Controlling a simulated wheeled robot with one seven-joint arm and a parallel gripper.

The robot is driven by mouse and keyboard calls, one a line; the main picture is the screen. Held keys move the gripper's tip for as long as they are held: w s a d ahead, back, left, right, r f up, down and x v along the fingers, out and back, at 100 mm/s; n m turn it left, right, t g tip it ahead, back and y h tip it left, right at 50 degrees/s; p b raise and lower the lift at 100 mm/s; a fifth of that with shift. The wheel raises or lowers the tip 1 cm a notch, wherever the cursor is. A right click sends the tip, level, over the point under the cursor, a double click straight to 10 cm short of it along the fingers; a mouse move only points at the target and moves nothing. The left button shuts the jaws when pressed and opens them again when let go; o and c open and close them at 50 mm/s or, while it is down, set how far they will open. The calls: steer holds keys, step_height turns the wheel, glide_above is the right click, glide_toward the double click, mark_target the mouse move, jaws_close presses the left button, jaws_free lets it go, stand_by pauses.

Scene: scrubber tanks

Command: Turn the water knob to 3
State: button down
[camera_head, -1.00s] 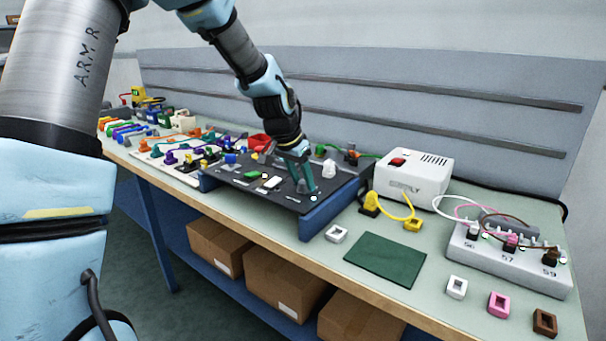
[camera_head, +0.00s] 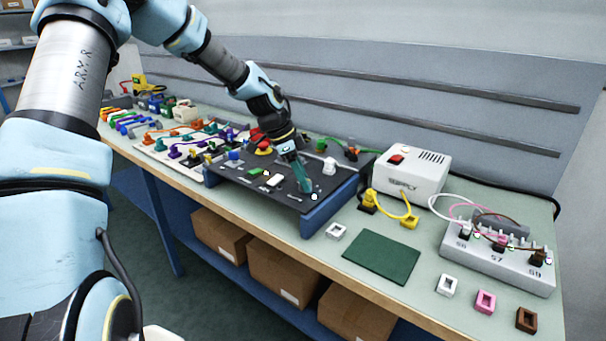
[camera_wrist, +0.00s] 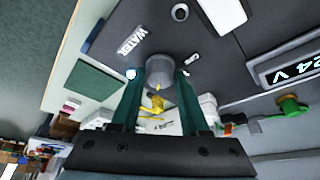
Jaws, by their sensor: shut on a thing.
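The water knob (camera_wrist: 160,68) is a grey round knob beside the "WATER" label (camera_wrist: 131,40) in the wrist view. My gripper (camera_wrist: 157,78) has its two teal fingers on either side of the knob, shut on it. A small yellow mark shows at the knob's edge. The scale number it points to cannot be read. In the head view my gripper (camera_head: 304,188) points down at the right end of the dark tilted panel (camera_head: 228,177); the fingers hide most of the knob there.
A white supply box (camera_head: 411,178) stands right of the panel, with a yellow cable near it. A green mat (camera_head: 381,257) lies in front. A grey socket block (camera_head: 500,262) is at the right. A white knob (camera_head: 329,166) stands close behind my gripper.

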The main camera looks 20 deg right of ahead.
steer(key=shift+f+m, duration=0.1)
steer(key=shift+m, duration=0.2)
stand_by(0.4)
steer(key=shift+c, duration=2)
jaws_free()
steer(key=b+v, duration=0.2)
steer(key=v, duration=0.9)
steer(key=shift+w, duration=0.15)
steer(key=shift+f, duration=0.1)
steer(key=s+a+f+n+t+y, duration=0.1)
steer(key=s+a+f+n, duration=0.1)
steer(key=s+a+n, duration=0.2)
steer(key=s+a+f+n+t+y, duration=0.1)
steer(key=s+a+n, duration=0.3)
steer(key=a+n, duration=0.6)
steer(key=s+a+f+n+t+y, duration=0.1)
steer(key=s+a+n, duration=0.4)
steer(key=a, duration=1.3)
step_height(320, 180, down, 2)
steer(key=n+y, duration=0.1)
steer(key=n, duration=0.1)
steer(key=shift+f+n, duration=0.25)
steer(key=shift+n, duration=0.15)
